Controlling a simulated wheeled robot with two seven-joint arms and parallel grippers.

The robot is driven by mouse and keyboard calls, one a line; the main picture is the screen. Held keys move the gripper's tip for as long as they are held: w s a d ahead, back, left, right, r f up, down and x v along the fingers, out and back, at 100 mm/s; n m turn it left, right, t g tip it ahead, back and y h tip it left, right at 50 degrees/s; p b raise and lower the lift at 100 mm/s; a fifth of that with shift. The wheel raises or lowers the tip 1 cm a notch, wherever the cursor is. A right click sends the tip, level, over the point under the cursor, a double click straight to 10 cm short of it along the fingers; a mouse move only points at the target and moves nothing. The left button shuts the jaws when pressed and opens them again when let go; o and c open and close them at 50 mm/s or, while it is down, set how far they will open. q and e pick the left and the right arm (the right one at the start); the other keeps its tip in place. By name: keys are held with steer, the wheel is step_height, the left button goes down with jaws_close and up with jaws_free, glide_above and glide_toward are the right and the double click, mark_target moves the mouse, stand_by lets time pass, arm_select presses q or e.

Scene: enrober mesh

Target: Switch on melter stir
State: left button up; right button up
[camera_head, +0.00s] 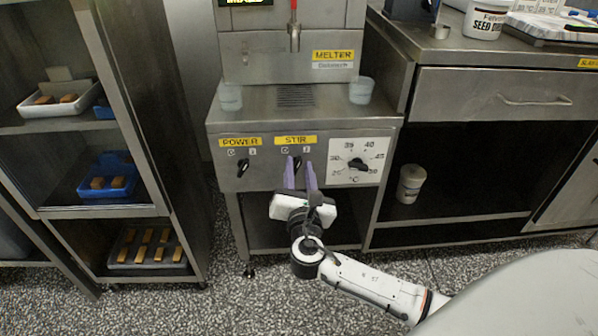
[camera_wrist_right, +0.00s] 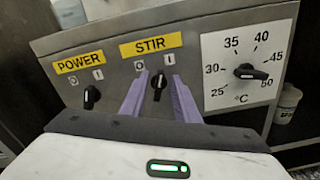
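The melter (camera_head: 290,55) stands on a steel cabinet whose front panel carries the controls. The black STIR knob (camera_head: 297,165) sits below the yellow STIR label (camera_head: 295,140), with O and I marks above it. It also shows in the right wrist view (camera_wrist_right: 158,86), close to upright; its exact setting is hard to tell. My right gripper (camera_head: 300,173) points at the panel with its two purple fingers apart, one on each side of the knob. In the right wrist view, the fingers (camera_wrist_right: 159,80) show gaps beside the knob. My left gripper is not in view.
The POWER knob (camera_wrist_right: 91,96) is left of the STIR knob. The temperature dial (camera_head: 357,164) is to its right. A shelf rack (camera_head: 125,208) with trays is at left, and a steel counter (camera_head: 490,55) at right.

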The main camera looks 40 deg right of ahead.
steer(key=shift+w+d, duration=0.1)
steer(key=shift+w, duration=0.05)
steer(key=shift+c, duration=0.4)
jaws_close()
steer(key=shift+m, duration=0.4)
steer(key=shift+f+m, duration=0.1)
steer(key=shift+m, duration=0.6)
steer(key=shift+o, duration=0.4)
jaws_free()
steer(key=shift+d, duration=0.1)
